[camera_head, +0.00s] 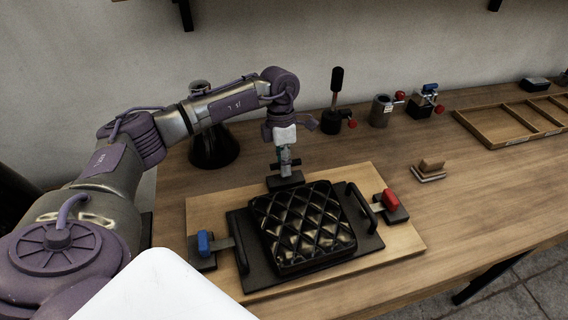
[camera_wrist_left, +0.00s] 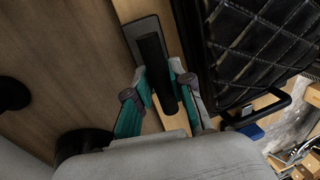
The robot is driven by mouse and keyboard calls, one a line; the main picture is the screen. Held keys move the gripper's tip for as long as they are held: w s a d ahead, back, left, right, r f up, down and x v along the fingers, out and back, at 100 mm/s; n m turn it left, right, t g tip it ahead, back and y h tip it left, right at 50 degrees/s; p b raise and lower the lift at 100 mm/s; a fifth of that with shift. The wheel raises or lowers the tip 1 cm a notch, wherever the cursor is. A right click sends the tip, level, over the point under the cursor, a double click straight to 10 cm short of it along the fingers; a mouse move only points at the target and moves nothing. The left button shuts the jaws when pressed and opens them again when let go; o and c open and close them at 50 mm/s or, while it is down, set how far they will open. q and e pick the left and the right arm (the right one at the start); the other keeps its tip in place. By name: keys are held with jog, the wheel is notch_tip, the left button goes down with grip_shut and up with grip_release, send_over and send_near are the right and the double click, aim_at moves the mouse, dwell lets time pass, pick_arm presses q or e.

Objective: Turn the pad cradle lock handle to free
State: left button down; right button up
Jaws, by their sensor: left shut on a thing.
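The black quilted pad (camera_head: 303,225) lies in a dark cradle tray (camera_head: 365,246) with a black bar handle at each side, on a light wooden board (camera_head: 410,237). Behind the pad, a dark block (camera_head: 285,182) bears a black handle, mostly hidden by my gripper in the head view. My left gripper (camera_head: 287,165) points down there. In the left wrist view its teal fingers (camera_wrist_left: 161,97) are shut on this black handle (camera_wrist_left: 155,62), beside the pad (camera_wrist_left: 262,40). I cannot tell from the frames whether the lock is free. My right gripper is not in view.
A blue-handled clamp (camera_head: 205,243) stands left of the tray and a red-handled one (camera_head: 390,200) right of it. Several small devices, including a black-knobbed lever (camera_head: 337,85), stand along the back. A brown block (camera_head: 431,166) and wooden compartment tray (camera_head: 490,132) are at right.

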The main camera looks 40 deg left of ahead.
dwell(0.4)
pick_arm(q)
jog(key=c, duration=1)
grip_release()
jog(key=shift+c, duration=0.2)
jog(key=shift+r, duration=0.15)
notch_tip(320, 180, up, 12)
jog(key=w+a, duration=0.1)
jog(key=shift+w+a+f, duration=0.2)
jog(key=shift+a+f, duration=0.05)
jog(key=shift+a, duration=0.15)
jog(key=shift+f, duration=0.1)
